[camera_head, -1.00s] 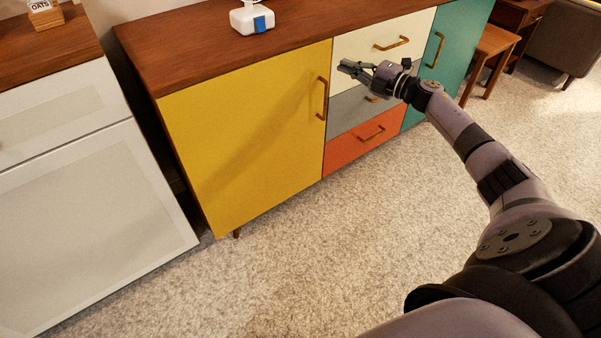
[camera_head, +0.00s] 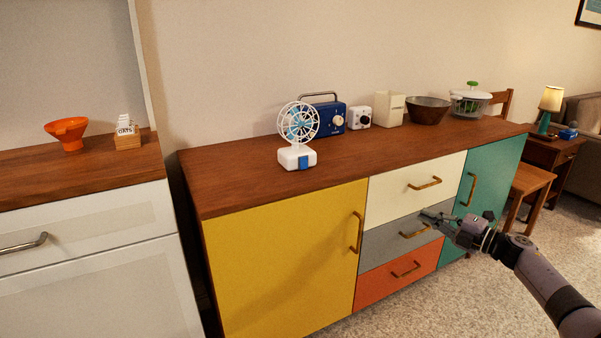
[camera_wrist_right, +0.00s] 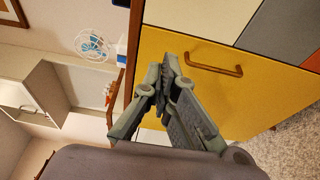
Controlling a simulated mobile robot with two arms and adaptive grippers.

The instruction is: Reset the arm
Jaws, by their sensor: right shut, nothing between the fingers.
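My right arm comes in from the lower right in the head view. Its gripper (camera_head: 436,217) is in front of the sideboard's grey drawer, near that drawer's brass handle. I cannot tell from the head view how far it stands from the drawer front. The right wrist view shows the same gripper (camera_wrist_right: 167,75) shut and empty, with the yellow door (camera_wrist_right: 170,45) and its handle behind it. My left gripper is in neither view.
A sideboard (camera_head: 240,188) has a yellow door, white, grey and orange drawers and a teal door, all shut. On top are a fan (camera_head: 298,135), blue radio (camera_head: 330,117), and bowl (camera_head: 428,110). A white cabinet (camera_head: 90,255) stands left. Carpet is clear in front.

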